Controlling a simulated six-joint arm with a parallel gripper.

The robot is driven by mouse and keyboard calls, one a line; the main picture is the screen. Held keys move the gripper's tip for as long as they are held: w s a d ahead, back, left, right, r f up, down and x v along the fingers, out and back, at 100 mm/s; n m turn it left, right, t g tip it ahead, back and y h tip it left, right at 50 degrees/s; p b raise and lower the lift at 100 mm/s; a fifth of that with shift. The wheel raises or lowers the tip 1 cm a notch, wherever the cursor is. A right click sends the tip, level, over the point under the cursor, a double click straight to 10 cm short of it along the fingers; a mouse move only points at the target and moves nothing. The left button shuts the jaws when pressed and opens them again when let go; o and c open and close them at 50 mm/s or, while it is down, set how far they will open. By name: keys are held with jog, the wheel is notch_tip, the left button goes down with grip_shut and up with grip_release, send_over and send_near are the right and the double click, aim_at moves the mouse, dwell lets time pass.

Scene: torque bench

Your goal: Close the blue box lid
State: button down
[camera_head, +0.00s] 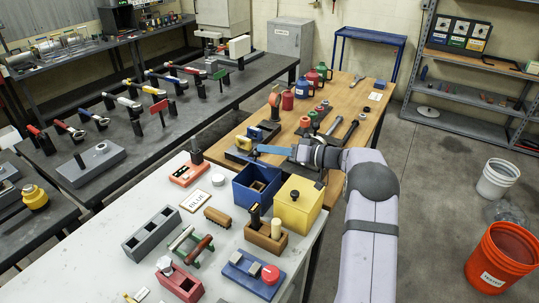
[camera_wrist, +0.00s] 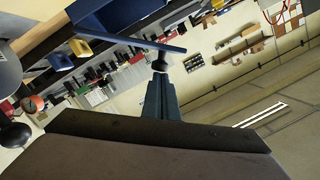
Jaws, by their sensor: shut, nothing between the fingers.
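The blue box (camera_head: 243,196) stands open on the pale bench in the head view, with a yellowish object (camera_head: 258,186) inside. It also shows at the top of the wrist view (camera_wrist: 120,15). A thin blue panel, apparently its raised lid (camera_wrist: 125,39), appears edge-on in the wrist view. My gripper (camera_head: 262,149) is shut and empty, pointing left above and behind the box in the head view. In the wrist view, its fingertips (camera_wrist: 160,78) lie close to a dark knob (camera_wrist: 160,64) by the panel. I cannot tell whether they touch.
A closed yellow box (camera_head: 298,212) stands right beside the blue box. A brown block holder (camera_head: 265,238) is in front of it, and a white label card (camera_head: 195,201) lies to the left. The wooden table (camera_head: 345,103) behind holds tools and canisters.

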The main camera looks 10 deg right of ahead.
aim_at(259, 164)
jog(key=shift+s+a+f+n+h+b, duration=0.15)
jog(key=shift+s+a+f+n+b, duration=0.5)
jog(key=shift+b, duration=2.75)
jog(key=shift+s+a+f+n+h+b, duration=0.15)
jog(key=shift+s+a+f+n+b, duration=0.45)
jog(key=shift+b, duration=2.75)
jog(key=n+b, duration=0.1)
jog(key=b, duration=0.2)
jog(key=shift+f, duration=0.35)
jog(key=shift+s+a+b, duration=0.1)
jog(key=shift+b, duration=0.55)
jog(key=shift+s+a+r+n+t+b, duration=0.1)
jog(key=shift+n+t+b, duration=0.2)
jog(key=shift+b, duration=0.3)
jog(key=shift+r, duration=0.1)
